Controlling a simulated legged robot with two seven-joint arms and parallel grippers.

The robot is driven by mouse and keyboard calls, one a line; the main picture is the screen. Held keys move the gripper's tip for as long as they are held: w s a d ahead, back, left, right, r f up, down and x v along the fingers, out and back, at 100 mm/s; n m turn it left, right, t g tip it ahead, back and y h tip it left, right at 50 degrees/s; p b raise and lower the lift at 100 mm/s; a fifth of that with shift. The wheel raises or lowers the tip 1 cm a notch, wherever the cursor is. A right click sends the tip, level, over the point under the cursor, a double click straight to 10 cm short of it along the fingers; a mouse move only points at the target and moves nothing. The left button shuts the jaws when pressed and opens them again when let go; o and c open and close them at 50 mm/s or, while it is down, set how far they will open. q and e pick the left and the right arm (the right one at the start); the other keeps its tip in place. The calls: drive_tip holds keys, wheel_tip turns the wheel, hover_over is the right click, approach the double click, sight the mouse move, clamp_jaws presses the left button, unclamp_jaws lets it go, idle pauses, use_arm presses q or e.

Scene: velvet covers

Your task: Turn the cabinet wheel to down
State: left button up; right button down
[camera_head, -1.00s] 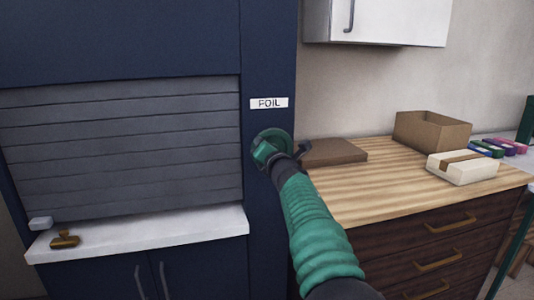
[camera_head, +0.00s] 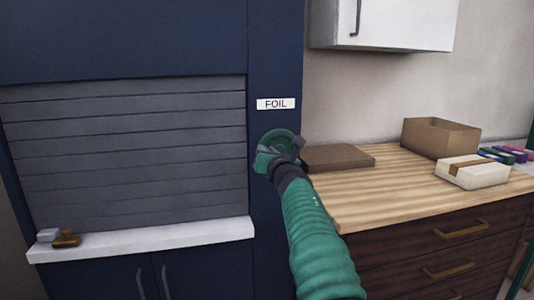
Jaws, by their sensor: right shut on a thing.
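The tall dark blue cabinet (camera_head: 120,40) fills the left side, with a grey slatted shutter (camera_head: 120,150) over a white ledge (camera_head: 140,240). A white label reading "FOIL" (camera_head: 276,104) is on its right-hand panel. My right gripper (camera_head: 272,156) is just below the label, at the panel, shut on the wheel. A round greenish rim (camera_head: 280,134) shows at the gripper; I cannot clearly tell wheel from gripper there, and the wheel's setting is hidden. My left gripper is not in view.
A small grey block (camera_head: 47,235) and a brown-gold piece (camera_head: 66,239) are at the ledge's left end. Right of the cabinet, a wooden counter (camera_head: 390,195) bears a flat brown box (camera_head: 338,157), an open carton (camera_head: 440,137) and a cream box (camera_head: 472,172). A white wall cupboard (camera_head: 390,25) hangs above.

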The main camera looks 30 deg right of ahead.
drive_tip(key=shift+w+a+f, duration=0.1)
drive_tip(key=shift+w+f, duration=0.05)
drive_tip(key=shift+f, duration=0.35)
drive_tip(key=c, duration=1.7)
unclamp_jaws()
drive_tip(key=shift+c, duration=0.2)
drive_tip(key=o, duration=0.4)
drive_tip(key=shift+w, duration=0.1)
drive_tip(key=shift+o, duration=0.2)
drive_tip(key=shift+r, duration=0.25)
drive_tip(key=shift+s, duration=0.3)
drive_tip(key=b+v, duration=0.7)
drive_tip(key=v, duration=0.9)
drive_tip(key=shift+s, duration=0.25)
drive_tip(key=shift+f, duration=0.15)
